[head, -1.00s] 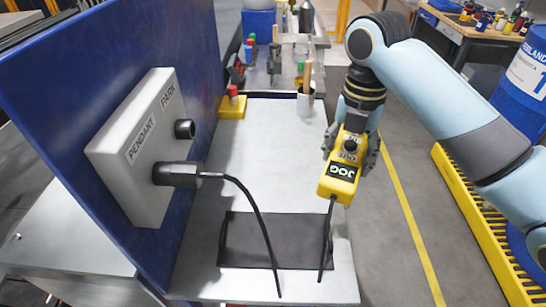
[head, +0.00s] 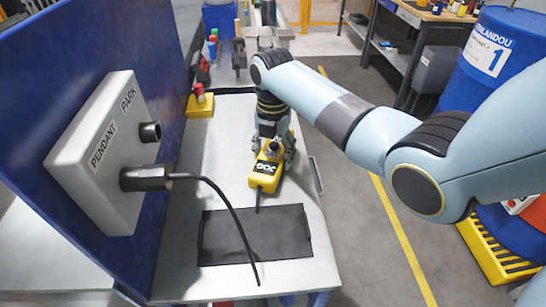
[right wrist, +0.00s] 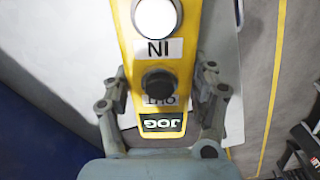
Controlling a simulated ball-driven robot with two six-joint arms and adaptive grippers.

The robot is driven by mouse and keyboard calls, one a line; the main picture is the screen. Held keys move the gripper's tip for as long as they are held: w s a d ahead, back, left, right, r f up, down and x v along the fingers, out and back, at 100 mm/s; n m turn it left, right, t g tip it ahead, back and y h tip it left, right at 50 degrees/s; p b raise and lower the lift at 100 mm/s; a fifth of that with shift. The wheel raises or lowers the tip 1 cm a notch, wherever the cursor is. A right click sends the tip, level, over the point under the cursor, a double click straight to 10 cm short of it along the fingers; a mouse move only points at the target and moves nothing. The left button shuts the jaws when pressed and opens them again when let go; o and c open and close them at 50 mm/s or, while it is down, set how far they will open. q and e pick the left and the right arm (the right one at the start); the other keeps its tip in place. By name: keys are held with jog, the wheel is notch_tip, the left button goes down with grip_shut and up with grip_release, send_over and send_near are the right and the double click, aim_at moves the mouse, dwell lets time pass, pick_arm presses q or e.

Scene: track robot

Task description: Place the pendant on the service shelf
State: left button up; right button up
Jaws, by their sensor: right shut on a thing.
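The yellow pendant (head: 266,173), with a JOG label, is in my right gripper (head: 274,150), which is shut on its sides. It is over the right part of the grey service shelf (head: 215,150), just behind the black mat (head: 255,235). I cannot tell whether it touches the shelf. The right wrist view shows the pendant (right wrist: 157,62) with its IN and OUT labels between the two fingers (right wrist: 160,100). A black cable end shows below the pendant. My left gripper is not in view.
A grey box (head: 100,155) marked PENDANT PARK is on the blue panel (head: 40,100) at left, with a plug and black cable (head: 225,205) arching to the mat. A yellow block with a red top (head: 200,103) stands at the shelf's back left. A blue drum (head: 485,60) stands at right.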

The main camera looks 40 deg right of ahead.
jog(key=shift+f, duration=0.8)
jog(key=shift+f, duration=0.15)
jog(key=o, duration=1.7)
notch_tip(320, 180, up, 12)
jog(key=shift+r, duration=0.15)
